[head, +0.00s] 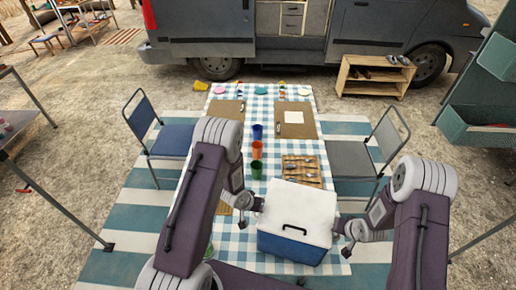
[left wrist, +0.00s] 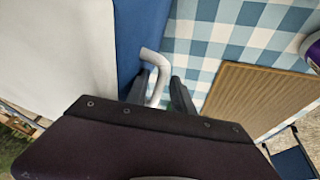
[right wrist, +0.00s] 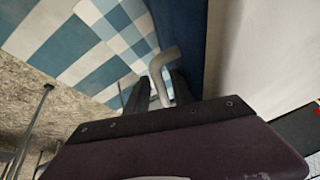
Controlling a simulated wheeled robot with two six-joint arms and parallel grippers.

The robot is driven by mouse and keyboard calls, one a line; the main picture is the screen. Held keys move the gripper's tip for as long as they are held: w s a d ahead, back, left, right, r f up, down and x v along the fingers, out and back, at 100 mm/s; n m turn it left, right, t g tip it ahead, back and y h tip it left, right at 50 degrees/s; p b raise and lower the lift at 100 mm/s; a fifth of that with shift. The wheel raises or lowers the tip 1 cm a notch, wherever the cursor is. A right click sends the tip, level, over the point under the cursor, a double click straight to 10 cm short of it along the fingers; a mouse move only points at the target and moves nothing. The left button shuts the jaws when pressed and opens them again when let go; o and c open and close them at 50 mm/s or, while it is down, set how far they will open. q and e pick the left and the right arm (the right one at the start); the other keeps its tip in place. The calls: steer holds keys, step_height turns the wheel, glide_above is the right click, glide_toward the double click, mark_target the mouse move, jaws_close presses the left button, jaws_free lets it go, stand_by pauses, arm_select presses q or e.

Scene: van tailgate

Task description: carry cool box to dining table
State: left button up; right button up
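The cool box (head: 295,240), blue with a white lid and a dark lid handle, is at the near end of the dining table (head: 232,240) with its blue and white checked cloth. I cannot tell whether its base touches the cloth. My left gripper (head: 255,204) is at its left side, the fingers closed around a grey side handle (left wrist: 155,72). My right gripper (head: 345,228) is at its right side, its fingers around the other grey handle (right wrist: 160,75). The blue box wall shows close beside both handles in the wrist views.
A cutlery tray (head: 302,170) lies just behind the box. Blue, orange and green cups (head: 257,150) stand in mid-table. A board with paper (head: 296,122) and plates lie farther back. Folding chairs stand left (head: 165,138) and right (head: 372,150). A van (head: 300,30) is behind.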

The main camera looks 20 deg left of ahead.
arm_select(q)
steer(key=shift+d+r, duration=0.1)
steer(key=shift+r, duration=0.05)
arm_select(e)
steer(key=shift+a+r, duration=0.1)
steer(key=shift+r, duration=0.05)
arm_select(q)
steer(key=shift+r, duration=0.15)
steer(key=v, duration=0.7)
steer(key=shift+s+r, duration=0.2)
steer(key=shift+s, duration=0.05)
arm_select(e)
steer(key=v, duration=1.2)
arm_select(q)
steer(key=shift+a, duration=0.2)
arm_select(e)
steer(key=shift+s, duration=0.1)
